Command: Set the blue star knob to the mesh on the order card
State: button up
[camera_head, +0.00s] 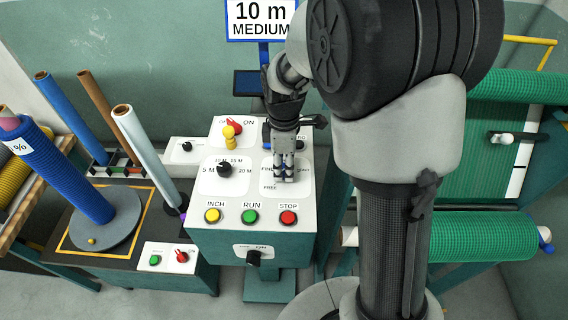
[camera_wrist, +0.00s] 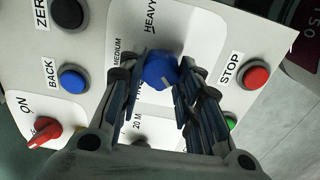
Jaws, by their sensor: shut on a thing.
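The order card (camera_head: 260,21) reads "10 m MEDIUM". The blue star knob (camera_wrist: 160,71) is on the white sloped panel. In the wrist view it sits between my two fingers, with MEDIUM and HEAVY printed beside it and FINE partly covered. My gripper (camera_wrist: 160,78) is shut on the knob, one finger on each side. In the head view my gripper (camera_head: 284,174) points down onto the mesh dial area and hides the knob, with FREE readable at its lower left. I cannot tell which label the knob points to.
The black length knob (camera_head: 224,170) is left of my gripper. Yellow INCH (camera_head: 213,216), green RUN (camera_head: 250,216) and red STOP (camera_head: 288,217) buttons line the panel's front. A red switch (camera_head: 235,127) and the blue BACK button (camera_wrist: 72,78) are close by. Green netting rolls (camera_head: 445,235) stand right.

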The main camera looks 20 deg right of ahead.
jog(key=shift+m, duration=0.3)
jog(key=m+p, duration=0.1)
jog(key=m, duration=0.1)
jog(key=shift+r+m, duration=0.1)
jog(key=shift+m, duration=0.3)
jog(key=m+p, duration=0.1)
jog(key=m, duration=0.2)
jog(key=shift+m+p, duration=0.3)
jog(key=m+p, duration=0.1)
jog(key=m, duration=0.5)
jog(key=shift+w+d, duration=0.1)
jog(key=shift+d, duration=0.05)
jog(key=m+p, duration=0.1)
jog(key=m, duration=0.5)
jog(key=shift+d+m+p, duration=0.1)
jog(key=shift+m+p, duration=0.25)
jog(key=shift+m, duration=0.05)
jog(key=m, duration=0.3)
jog(key=shift+m+p, duration=0.4)
jog(key=shift+m, duration=1.6)
